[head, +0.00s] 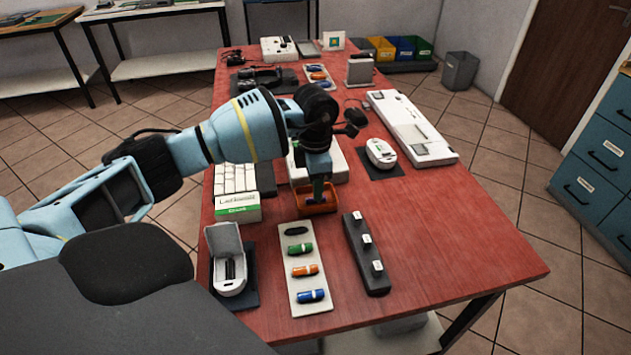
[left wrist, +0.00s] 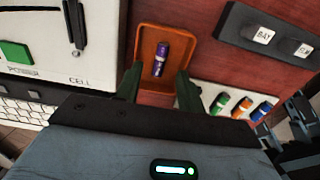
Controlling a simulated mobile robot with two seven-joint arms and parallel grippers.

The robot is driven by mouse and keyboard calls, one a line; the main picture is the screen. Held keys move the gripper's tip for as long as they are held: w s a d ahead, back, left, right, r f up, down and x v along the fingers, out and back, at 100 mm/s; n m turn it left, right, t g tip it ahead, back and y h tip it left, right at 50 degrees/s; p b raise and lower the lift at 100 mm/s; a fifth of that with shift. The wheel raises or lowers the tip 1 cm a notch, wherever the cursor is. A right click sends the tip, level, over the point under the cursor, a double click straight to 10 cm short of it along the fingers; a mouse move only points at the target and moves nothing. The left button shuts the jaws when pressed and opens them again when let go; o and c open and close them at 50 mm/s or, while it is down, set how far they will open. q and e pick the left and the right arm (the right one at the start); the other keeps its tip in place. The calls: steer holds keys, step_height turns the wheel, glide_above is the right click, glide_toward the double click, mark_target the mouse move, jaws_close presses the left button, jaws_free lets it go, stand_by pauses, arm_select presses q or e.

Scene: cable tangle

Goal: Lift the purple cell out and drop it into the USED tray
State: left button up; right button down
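The purple cell (left wrist: 161,59) lies inside a small orange tray (left wrist: 146,84) in the left wrist view. No label shows on this tray. My left gripper is above the tray, pointing down. In the left wrist view its two dark green fingers (left wrist: 158,88) are apart with nothing between them, and the cell is beyond their tips.
A white device marked POWER and CELL (left wrist: 40,22) stands beside the tray. A white strip (head: 293,305) holds green, orange and blue cells. A dark labelled rail (head: 368,270) and an open white case (head: 228,275) are near. The table's right front (head: 460,265) is clear.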

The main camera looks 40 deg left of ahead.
arm_select(q)
step_height(320, 180, up, 8)
stand_by(0.7)
steer(key=shift+f, duration=0.15)
